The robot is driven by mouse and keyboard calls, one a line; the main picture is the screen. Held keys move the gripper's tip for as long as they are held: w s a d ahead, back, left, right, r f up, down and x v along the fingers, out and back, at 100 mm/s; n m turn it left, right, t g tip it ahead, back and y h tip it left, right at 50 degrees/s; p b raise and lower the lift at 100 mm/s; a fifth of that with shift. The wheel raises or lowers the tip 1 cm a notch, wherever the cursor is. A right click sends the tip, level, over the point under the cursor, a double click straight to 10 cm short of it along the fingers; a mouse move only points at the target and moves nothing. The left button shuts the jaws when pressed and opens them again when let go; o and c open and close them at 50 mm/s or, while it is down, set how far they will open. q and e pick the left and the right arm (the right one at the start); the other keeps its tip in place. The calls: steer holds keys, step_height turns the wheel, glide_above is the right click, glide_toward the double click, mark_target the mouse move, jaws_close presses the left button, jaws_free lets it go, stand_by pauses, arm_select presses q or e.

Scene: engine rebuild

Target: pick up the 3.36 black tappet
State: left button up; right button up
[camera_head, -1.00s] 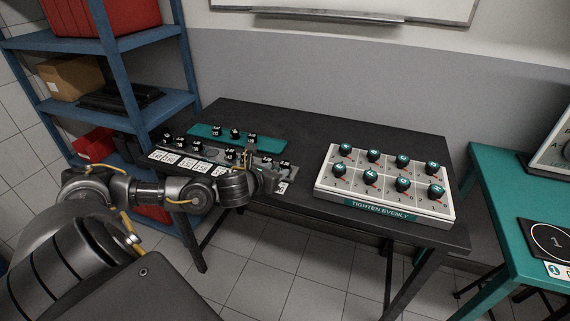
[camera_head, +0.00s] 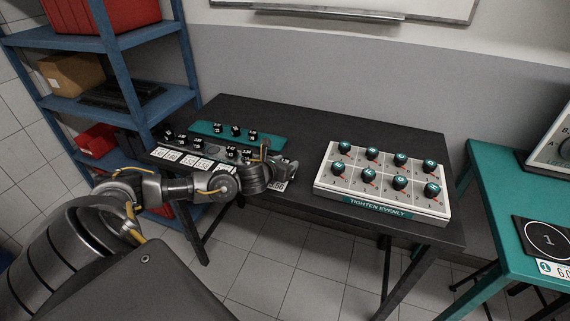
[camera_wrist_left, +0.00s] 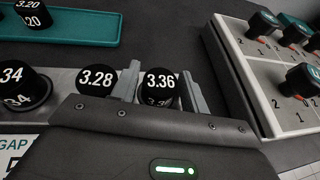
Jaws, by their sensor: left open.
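The black tappet marked 3.36 (camera_wrist_left: 160,84) stands in the left wrist view on the grey rack, its lower part hidden behind my gripper's body. My left gripper (camera_wrist_left: 160,88) is open, with one finger on each side of the 3.36 tappet. Whether the fingers touch it I cannot tell. In the head view my left gripper (camera_head: 274,160) is over the right end of the rack, and it hides the 3.36 tappet there. My right gripper is not in view.
A black tappet marked 3.28 (camera_wrist_left: 96,80) stands close beside the left finger, and one marked 3.34 (camera_wrist_left: 20,88) is further left. A teal tray (camera_wrist_left: 88,38) with tappets lies behind. The white "TIGHTEN EVENLY" board (camera_head: 380,208) with several knobs stands to the right.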

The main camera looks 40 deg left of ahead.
arm_select(q)
steer(key=c, duration=0.8)
steer(key=shift+o, duration=0.2)
